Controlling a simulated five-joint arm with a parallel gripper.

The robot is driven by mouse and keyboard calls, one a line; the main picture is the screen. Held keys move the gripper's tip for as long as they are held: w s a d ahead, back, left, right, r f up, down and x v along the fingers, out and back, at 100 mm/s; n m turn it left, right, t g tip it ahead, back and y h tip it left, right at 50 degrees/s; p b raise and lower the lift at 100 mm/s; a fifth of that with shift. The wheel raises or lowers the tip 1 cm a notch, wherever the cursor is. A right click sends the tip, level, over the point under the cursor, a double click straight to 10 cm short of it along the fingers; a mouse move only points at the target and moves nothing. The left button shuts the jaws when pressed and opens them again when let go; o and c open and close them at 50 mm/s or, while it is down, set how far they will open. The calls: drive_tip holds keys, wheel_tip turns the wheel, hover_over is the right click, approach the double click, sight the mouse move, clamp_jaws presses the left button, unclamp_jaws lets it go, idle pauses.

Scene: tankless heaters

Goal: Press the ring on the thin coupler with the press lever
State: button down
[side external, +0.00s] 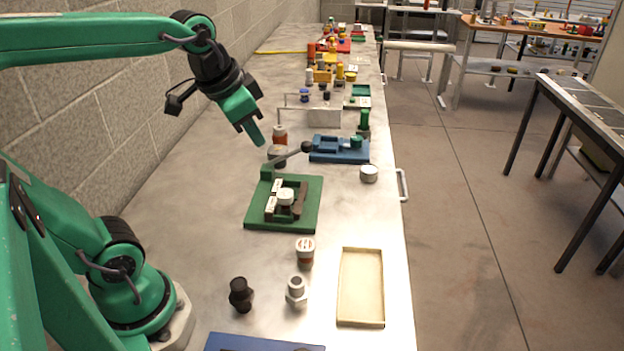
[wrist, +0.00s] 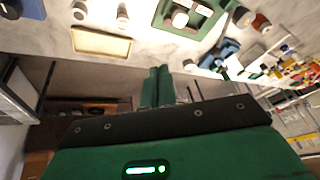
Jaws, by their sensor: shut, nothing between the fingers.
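The green press fixture (side external: 311,213) sits on the metal bench, with a white round fitting (side external: 286,196) between its brown and white jaws. I cannot tell the ring from the thin coupler at this size. The grey press lever (side external: 291,158) rises from the fixture's back and slants up right to a dark knob. My gripper (side external: 259,138) is shut and empty, in the air up and left of the knob in the side view, apart from the lever. In the wrist view, my shut fingers (wrist: 157,87) show below the fixture (wrist: 158,20) and its white fitting (wrist: 180,19).
A blue fixture (side external: 325,156) stands behind the lever knob. In front are a black fitting (side external: 241,295), a white hex fitting (side external: 296,291), a white-and-brown fitting (side external: 305,251) and a cream tray (side external: 343,285). A silver cap (side external: 369,173) sits near the right edge. Bench left of the fixture is clear.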

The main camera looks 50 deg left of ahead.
drive_tip(key=w+a+r+m+g, duration=0.1)
drive_tip(key=w+a+r+m, duration=0.15)
drive_tip(key=w+a, duration=0.45)
drive_tip(key=m+g, duration=0.2)
drive_tip(key=m, duration=0.2)
hover_over(306, 142)
drive_tip(key=s, duration=0.3)
drive_tip(key=shift+s+d+f, duration=0.1)
drive_tip(key=shift+d+f, duration=0.05)
drive_tip(key=shift+f, duration=0.55)
drive_tip(key=shift+s+d+f, duration=0.1)
drive_tip(key=shift+f, duration=0.6)
drive_tip(key=shift+f, duration=0.15)
drive_tip(key=w+f, duration=0.1)
drive_tip(key=f, duration=0.3)
drive_tip(key=w+f, duration=0.1)
drive_tip(key=f, duration=0.8)
drive_tip(key=shift+w+a+f, duration=0.2)
drive_tip(key=shift+w+f, duration=0.05)
drive_tip(key=shift+w, duration=0.15)
